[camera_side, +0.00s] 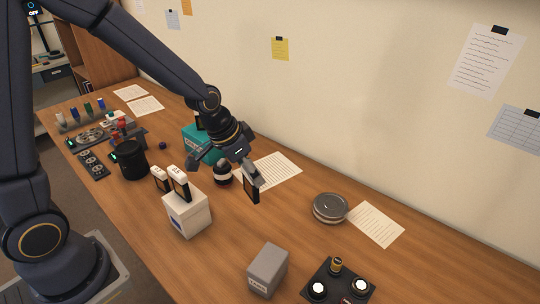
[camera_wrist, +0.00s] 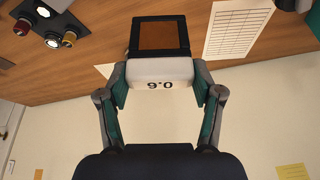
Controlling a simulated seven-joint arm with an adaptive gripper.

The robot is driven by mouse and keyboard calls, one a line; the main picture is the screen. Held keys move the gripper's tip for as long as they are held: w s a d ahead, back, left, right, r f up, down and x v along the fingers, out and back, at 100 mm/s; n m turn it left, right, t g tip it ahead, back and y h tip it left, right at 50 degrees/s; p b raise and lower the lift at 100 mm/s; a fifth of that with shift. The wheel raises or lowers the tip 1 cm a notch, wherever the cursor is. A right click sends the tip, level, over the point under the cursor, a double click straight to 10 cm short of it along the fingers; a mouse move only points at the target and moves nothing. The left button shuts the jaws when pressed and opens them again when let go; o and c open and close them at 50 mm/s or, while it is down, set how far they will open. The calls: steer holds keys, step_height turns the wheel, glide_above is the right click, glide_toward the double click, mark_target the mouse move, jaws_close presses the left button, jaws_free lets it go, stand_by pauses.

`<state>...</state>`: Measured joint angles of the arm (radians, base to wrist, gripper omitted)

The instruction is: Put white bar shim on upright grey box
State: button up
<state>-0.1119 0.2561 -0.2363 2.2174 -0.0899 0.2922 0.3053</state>
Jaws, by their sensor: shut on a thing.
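My gripper (camera_side: 243,168) is shut on a white bar shim, a dark-framed plate (camera_side: 251,190) with a brown window, held above the table. In the wrist view the shim's white bar (camera_wrist: 160,73) with a printed number sits between the two fingertips (camera_wrist: 161,82), and its dark frame (camera_wrist: 160,22) points away from my gripper. The fingers partly hide the bar in the side view. The grey box (camera_side: 268,268) stands upright at the front, below and right of my gripper, apart from the shim. Its top looks bare.
A white box (camera_side: 188,215) carries two more white-topped shims (camera_side: 179,183). A black tray (camera_side: 338,285) with round lens parts lies right of the grey box. A round grey disc stack (camera_side: 330,208) and papers (camera_side: 376,224) lie farther back. Table between my gripper and the grey box is clear.

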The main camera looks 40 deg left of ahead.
steer(key=s+d+r+m+h, duration=0.25)
steer(key=s+d+m, duration=0.4)
steer(key=d, duration=0.65)
steer(key=shift+n+g+y, duration=0.35)
steer(key=shift+n+g, duration=0.15)
steer(key=shift+n, duration=0.15)
steer(key=f, duration=0.2)
steer(key=s+f, duration=0.1)
steer(key=f, duration=0.1)
steer(key=s+f, duration=0.1)
steer(key=f, duration=0.2)
steer(key=shift+s+d, duration=0.1)
steer(key=o, duration=1.1)
steer(key=shift+f, duration=0.1)
steer(key=shift+o, duration=0.2)
